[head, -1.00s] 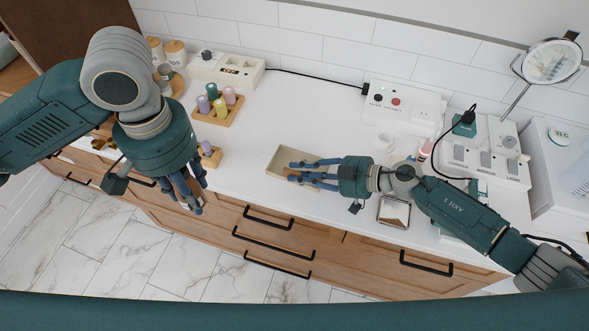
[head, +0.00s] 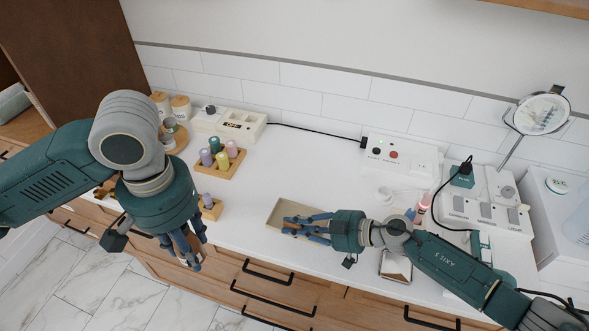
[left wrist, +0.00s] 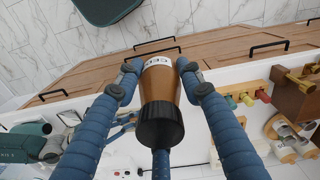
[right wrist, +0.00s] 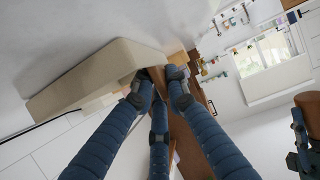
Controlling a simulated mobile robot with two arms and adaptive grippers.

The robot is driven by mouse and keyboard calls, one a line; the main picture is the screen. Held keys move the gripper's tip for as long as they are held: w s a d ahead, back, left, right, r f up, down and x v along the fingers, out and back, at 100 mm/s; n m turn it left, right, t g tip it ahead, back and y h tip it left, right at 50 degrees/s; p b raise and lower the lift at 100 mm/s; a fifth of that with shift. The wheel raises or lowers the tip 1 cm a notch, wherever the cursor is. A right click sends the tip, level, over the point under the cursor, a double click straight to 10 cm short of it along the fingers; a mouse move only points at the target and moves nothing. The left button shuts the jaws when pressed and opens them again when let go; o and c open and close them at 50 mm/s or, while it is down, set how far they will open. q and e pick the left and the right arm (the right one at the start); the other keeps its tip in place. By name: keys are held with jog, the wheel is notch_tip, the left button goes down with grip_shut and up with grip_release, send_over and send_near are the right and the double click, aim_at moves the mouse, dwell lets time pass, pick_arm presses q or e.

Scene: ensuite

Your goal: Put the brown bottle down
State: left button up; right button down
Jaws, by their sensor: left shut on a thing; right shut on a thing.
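The brown bottle (left wrist: 160,84), with a black cap and a white label, is between the fingers of my left gripper (left wrist: 160,72). The cap faces the wrist camera. In the head view my left gripper (head: 190,258) hangs in front of the counter's front edge, and its fingers mostly hide the bottle. My right gripper (head: 288,226) reaches to a shallow beige tray (head: 276,210) on the counter. In the right wrist view its fingers (right wrist: 160,78) close at the end of the tray (right wrist: 95,78).
The white counter (head: 310,165) has clear room behind the tray. A wooden holder with coloured bottles (head: 220,165) and a smaller wooden block (head: 210,208) stand at the left. A white control box (head: 400,155), a cabled switch unit (head: 487,208) and a round mirror (head: 541,114) are at the right.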

pick_arm(q)
jog(key=w+d+n, duration=0.2)
jog(key=w+d, duration=0.5)
jog(key=w, duration=0.4)
jog(key=n, duration=0.2)
send_over(300, 210)
jog(key=s, duration=0.3)
notch_tip(300, 210, down, 8)
notch_tip(300, 210, down, 6)
jog(key=shift+r, duration=0.2)
jog(key=shift+w+f, duration=0.1)
jog(key=shift+f, duration=2.1)
jog(key=shift+f, duration=0.15)
pick_arm(e)
jog(key=shift+r, duration=0.1)
